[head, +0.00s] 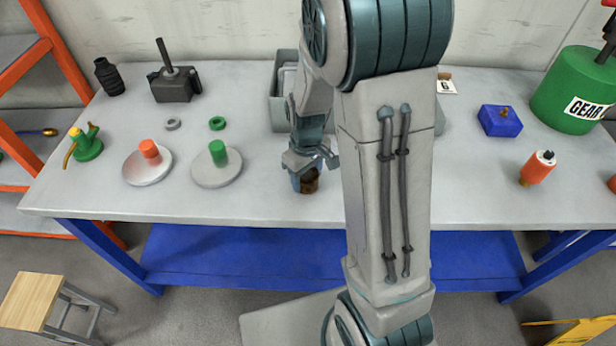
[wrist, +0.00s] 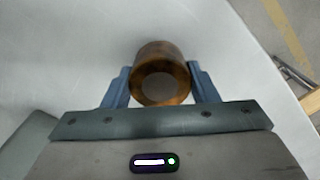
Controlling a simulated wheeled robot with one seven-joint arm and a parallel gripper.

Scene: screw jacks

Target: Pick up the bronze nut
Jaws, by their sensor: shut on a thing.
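The bronze nut (head: 310,181) is a brown ring near the front edge of the grey table, in the middle of the head view. In the wrist view the nut (wrist: 160,52) sits between the two blue fingers, its round hole facing the camera. My gripper (head: 306,182) is shut on it; in the wrist view the fingers (wrist: 160,88) press on its left and right sides. My arm hides part of the table behind it. I cannot tell whether the nut touches the table or is slightly above it.
Left of my gripper stand discs with a green peg (head: 217,168) and an orange peg (head: 147,166). Behind them lie a grey ring (head: 173,124) and a green ring (head: 217,123). A grey bin (head: 283,113) is behind my gripper. A blue block (head: 499,121) and an orange cylinder (head: 538,168) are right.

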